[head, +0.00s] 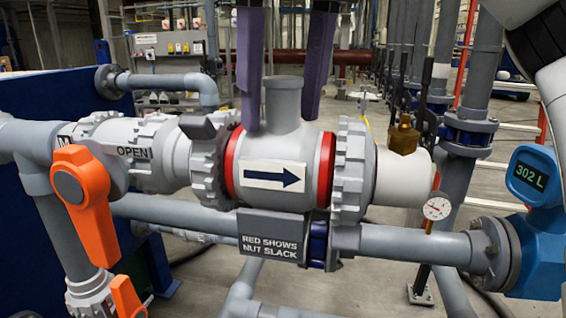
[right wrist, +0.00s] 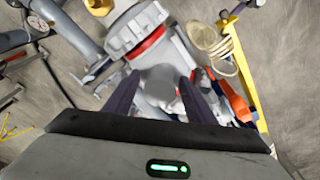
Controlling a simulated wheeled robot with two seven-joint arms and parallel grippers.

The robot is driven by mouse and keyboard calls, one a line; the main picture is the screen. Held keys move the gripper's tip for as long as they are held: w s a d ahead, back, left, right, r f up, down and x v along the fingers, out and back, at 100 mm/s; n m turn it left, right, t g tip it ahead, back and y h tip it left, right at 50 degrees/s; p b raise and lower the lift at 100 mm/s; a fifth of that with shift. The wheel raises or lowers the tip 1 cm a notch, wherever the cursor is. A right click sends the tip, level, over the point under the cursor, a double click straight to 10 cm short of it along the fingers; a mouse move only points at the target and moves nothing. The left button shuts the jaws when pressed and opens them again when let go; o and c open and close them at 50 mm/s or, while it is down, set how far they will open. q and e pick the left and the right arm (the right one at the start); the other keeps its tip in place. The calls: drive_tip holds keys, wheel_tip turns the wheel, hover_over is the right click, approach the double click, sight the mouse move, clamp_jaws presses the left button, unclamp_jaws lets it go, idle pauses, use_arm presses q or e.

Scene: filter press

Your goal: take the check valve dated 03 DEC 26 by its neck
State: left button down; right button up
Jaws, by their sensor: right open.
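A grey check valve (head: 270,150) sits in the pipe line, its white plate with a dark arrow pointing right. Its neck (head: 283,95) stands up from the top. No date is readable on it. Red rings (head: 233,165) show beside the toothed union nuts (head: 352,165) at both ends. My right gripper (head: 280,122) comes down from above, open, with one purple finger on each side of the neck. In the right wrist view the neck (right wrist: 160,80) also lies between the fingers; I cannot tell whether they touch it. My left gripper is not in view.
An orange handle (head: 85,185) is on a valve marked OPEN at left. A sign (head: 268,236) below the check valve reads RED SHOWS NUT SLACK. A brass fitting (head: 404,137), a gauge (head: 437,208) and a blue meter reading 302 L (head: 535,180) are at right.

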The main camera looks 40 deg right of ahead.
drive_tip(key=c, duration=1.1)
drive_tip(key=shift+r, duration=0.15)
